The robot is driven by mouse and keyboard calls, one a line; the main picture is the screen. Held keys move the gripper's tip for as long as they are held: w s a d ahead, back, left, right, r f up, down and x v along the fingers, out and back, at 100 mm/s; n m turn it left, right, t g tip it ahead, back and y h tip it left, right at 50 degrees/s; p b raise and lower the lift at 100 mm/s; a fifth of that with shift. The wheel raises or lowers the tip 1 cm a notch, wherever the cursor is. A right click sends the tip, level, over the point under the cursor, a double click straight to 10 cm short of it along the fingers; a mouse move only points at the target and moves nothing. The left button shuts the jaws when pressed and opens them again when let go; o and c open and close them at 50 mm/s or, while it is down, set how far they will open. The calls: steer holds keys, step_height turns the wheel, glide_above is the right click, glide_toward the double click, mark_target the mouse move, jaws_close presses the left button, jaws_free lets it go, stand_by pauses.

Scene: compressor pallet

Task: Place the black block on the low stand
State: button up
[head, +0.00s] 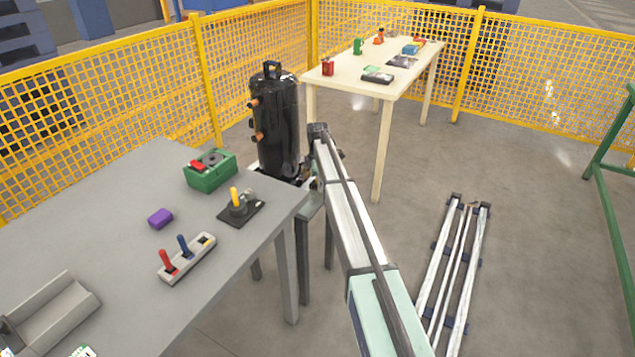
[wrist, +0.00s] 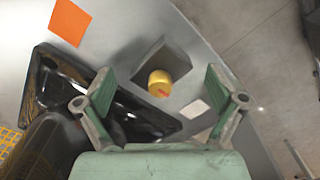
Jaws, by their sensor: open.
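In the wrist view my gripper (wrist: 160,76) is open, its two green fingers wide apart with nothing held between them. Beyond the fingers, a dark grey block (wrist: 178,56) sits on a grey surface (wrist: 120,35). A yellow round piece with a small red mark (wrist: 159,84) overlaps the block's lower edge in the picture. I cannot tell for sure whether this is the black block. No low stand can be clearly made out. In the head view my arm reaches toward the black compressor (head: 276,125), and my fingers cannot be made out there.
A glossy black tray-like part (wrist: 137,118) lies close to the left finger. An orange square (wrist: 69,21) and a pale square (wrist: 195,109) lie on the grey surface. The grey table (head: 130,185) holds several fixtures. A cream table (head: 340,75) stands behind. Yellow fencing (head: 555,95) encloses the area.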

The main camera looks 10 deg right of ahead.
step_height(320, 180, up, 12)
steer(key=shift+r+b, duration=0.15)
steer(key=shift+b, duration=0.3)
stand_by(0.4)
